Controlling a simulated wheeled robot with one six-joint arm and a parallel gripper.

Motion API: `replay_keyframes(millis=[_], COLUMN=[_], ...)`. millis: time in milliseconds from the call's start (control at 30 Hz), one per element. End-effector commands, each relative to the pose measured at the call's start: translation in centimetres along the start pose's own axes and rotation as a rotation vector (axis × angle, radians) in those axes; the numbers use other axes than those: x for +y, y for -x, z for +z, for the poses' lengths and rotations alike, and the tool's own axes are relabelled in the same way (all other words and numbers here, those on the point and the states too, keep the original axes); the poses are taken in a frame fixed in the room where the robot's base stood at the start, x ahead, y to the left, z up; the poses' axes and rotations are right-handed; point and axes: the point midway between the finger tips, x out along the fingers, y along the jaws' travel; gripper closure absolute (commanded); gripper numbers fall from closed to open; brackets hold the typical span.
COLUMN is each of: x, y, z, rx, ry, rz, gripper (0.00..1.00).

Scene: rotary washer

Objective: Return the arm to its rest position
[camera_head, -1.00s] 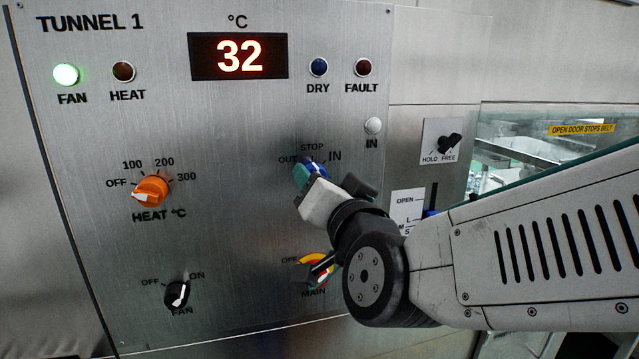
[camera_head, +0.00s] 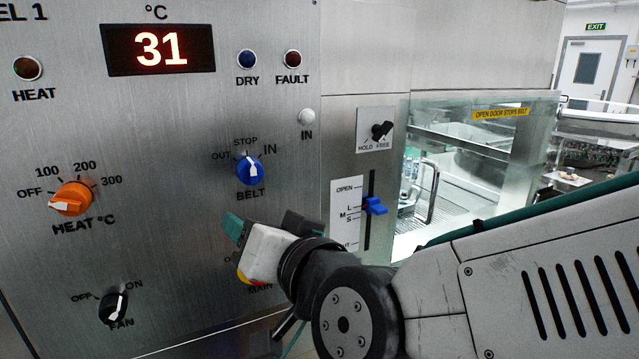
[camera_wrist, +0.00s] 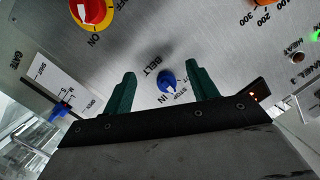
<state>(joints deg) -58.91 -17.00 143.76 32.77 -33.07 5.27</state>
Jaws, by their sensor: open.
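My gripper (camera_head: 234,228) has green fingers and is in front of the steel panel, below and slightly left of the blue BELT knob (camera_head: 250,169) in the head view. In the wrist view, my gripper (camera_wrist: 161,76) has its two fingers spread apart with nothing between them touching. The BELT knob (camera_wrist: 168,82) shows beyond the gap, apart from the fingers. Its white pointer points up at about STOP. My arm reaches in from the right, bent at the wrist. The red and yellow MAIN switch (camera_head: 243,276) is mostly hidden behind my gripper.
The panel also has an orange HEAT knob (camera_head: 71,199), a black FAN knob (camera_head: 112,308) and a display reading 31 (camera_head: 160,49). Right of it are a blue gate slider (camera_head: 374,206), a HOLD/FREE switch (camera_head: 381,131) and a glass door (camera_head: 470,150).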

Motion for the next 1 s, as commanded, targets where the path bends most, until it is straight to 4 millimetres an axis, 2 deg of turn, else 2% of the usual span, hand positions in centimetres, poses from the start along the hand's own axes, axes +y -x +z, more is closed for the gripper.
replay_keyframes(millis=[33, 133, 200, 333, 467, 500, 600, 733, 833, 1000], x=[-0.1, 1.1, 3.0, 7.8, 13.4, 15.2, 18.6, 21.6, 23.1, 24.5], y=[0.2, 1.6, 3.1, 7.1, 12.8, 14.9, 20.2, 26.4, 29.5, 31.6], z=[2.1, 5.4, 6.8, 7.7, 7.2, 6.7, 5.5, 3.8, 2.7, 1.2], rx=[-0.104, -0.322, -0.461, -0.696, -0.911, -0.97, -1.091, -1.175, -1.169, -1.078], ry=[0.029, 0.095, 0.138, 0.197, 0.217, 0.212, 0.176, 0.089, 0.018, -0.065], rz=[-0.005, 0.006, 0.038, 0.134, 0.282, 0.337, 0.473, 0.637, 0.737, 0.828], gripper=[0.42, 0.42, 0.42, 0.42, 0.42, 0.42, 0.42, 0.42, 0.42, 0.42])
